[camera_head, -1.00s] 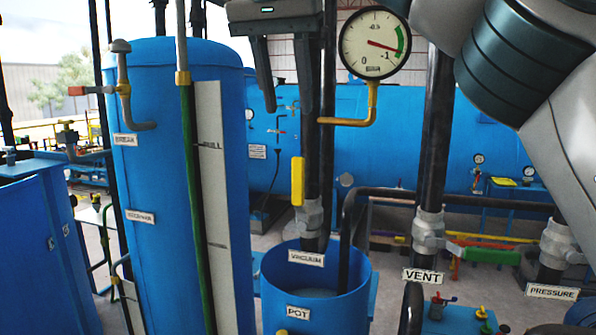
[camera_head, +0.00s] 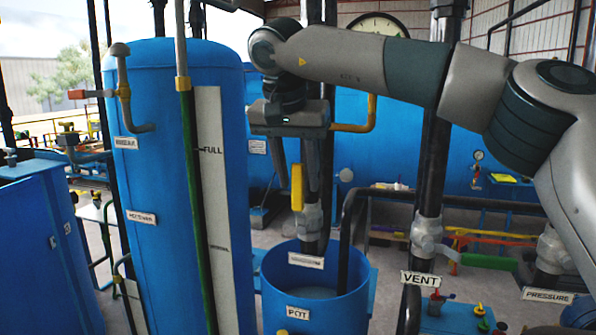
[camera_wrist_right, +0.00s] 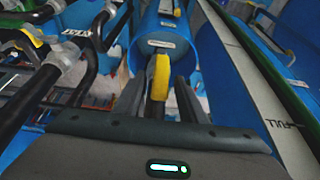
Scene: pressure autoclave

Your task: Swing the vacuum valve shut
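The vacuum valve has a yellow handle (camera_head: 297,187) that stands upright along the dark pipe, above a grey valve body (camera_head: 311,217) and the VACUUM label (camera_head: 306,260). My right gripper (camera_head: 298,178) points down from above at the handle. Its two fingers are apart, one on each side of the yellow handle. In the right wrist view, the handle (camera_wrist_right: 161,77) sits between the open fingers (camera_wrist_right: 158,90), with a gap visible on both sides. Contact cannot be made out. My left gripper is not in view.
The blue pot (camera_head: 340,312) is below the valve. The tall blue receiver tank (camera_head: 160,180) stands left. My right arm partly covers the gauge (camera_head: 378,22).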

